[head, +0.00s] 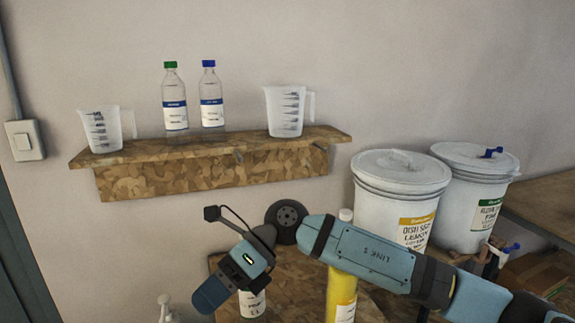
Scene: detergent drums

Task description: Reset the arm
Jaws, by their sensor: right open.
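My right arm (370,262) comes in from the right, in front of the shelf wall and the drums, and bends at the wrist. My right gripper (214,292) is at its end, low in the middle of the view, angled down and left. It is open, and I see nothing held in it. It hangs below the wooden shelf and just left of a white labelled bottle (253,304), which my wrist partly covers. A yellow bottle (341,293) with a white cap stands behind my forearm, its middle hidden. My left gripper is not in view.
The wooden shelf (215,170) holds two measuring jugs (103,130) (285,112) and two clear bottles (174,98) (212,96). Two white lidded drums (393,208) (468,207) stand at right behind my arm. A pump bottle (165,310) is at lower left.

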